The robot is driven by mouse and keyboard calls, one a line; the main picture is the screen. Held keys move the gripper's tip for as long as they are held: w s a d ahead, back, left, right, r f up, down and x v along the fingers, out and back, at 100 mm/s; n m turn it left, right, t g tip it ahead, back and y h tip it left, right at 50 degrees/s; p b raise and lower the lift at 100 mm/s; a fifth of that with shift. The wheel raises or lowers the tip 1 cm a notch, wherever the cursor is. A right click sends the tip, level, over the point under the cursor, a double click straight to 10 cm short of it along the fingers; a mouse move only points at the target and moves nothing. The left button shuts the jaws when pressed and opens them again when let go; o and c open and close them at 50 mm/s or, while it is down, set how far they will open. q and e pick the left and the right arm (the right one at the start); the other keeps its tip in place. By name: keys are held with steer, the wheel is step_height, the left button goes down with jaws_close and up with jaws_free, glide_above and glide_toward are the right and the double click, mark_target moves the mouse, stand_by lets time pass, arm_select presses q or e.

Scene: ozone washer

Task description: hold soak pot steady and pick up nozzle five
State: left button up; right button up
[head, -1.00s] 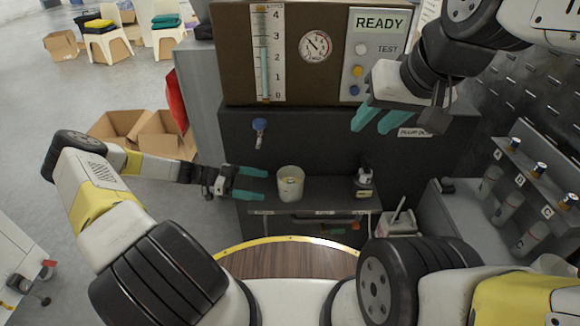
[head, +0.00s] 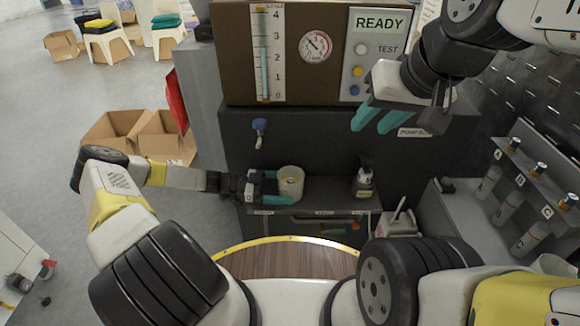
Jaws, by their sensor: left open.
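The soak pot (head: 291,184), a pale cup-like vessel, stands upright on the grey shelf in the middle of the head view. My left gripper (head: 277,188) is open at the pot's left side, its teal fingers partly hidden by the pot's edge and the gripper body. I cannot tell whether the fingers touch the pot. Nozzle five cannot be made out; the pot's contents are too small to tell. My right gripper (head: 374,121) hangs high at the right in front of the dark cabinet, its two teal fingers apart and empty.
A white container (head: 397,222) is further right. Labelled bottles (head: 509,208) stand in a rack at the right. A blue-handled tap (head: 259,130) juts from the cabinet above the shelf.

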arm_select(q)
steer(key=shift+d, duration=0.5)
steer(key=c, duration=0.8)
arm_select(e)
steer(key=shift+c, duration=0.3)
